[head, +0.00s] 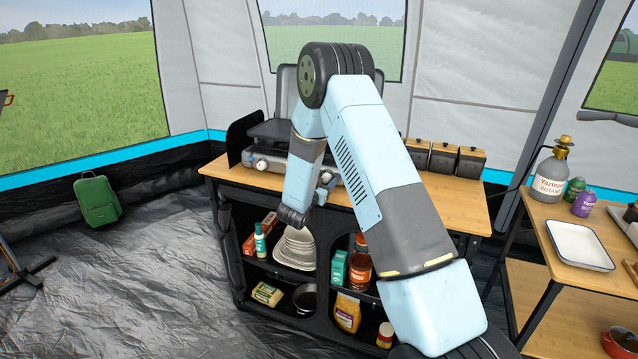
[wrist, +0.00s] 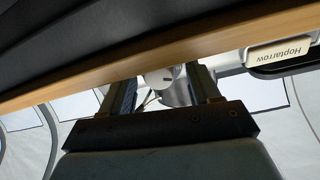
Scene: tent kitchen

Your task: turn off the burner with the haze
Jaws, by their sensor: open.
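The camp stove (head: 282,165) stands on the wooden counter, with a dark griddle (head: 272,131) on its left side. A round knob (head: 262,165) shows on the left of its front. No haze can be made out over a burner, and my arm hides the stove's right part. My gripper (head: 325,187) is in front of the stove, below the front panel, partly hidden by my arm. In the wrist view my gripper (wrist: 166,88) is open, with a round pale knob (wrist: 160,77) between its fingers. I cannot tell whether they touch it.
The counter's wooden edge (wrist: 150,52) runs close to the fingers in the wrist view. A label reading Hoptarrow (wrist: 279,53) is to the right. Dark canisters (head: 443,158) stand right on the counter. A side table holds a white tray (head: 580,246) and a butane bottle (head: 551,176).

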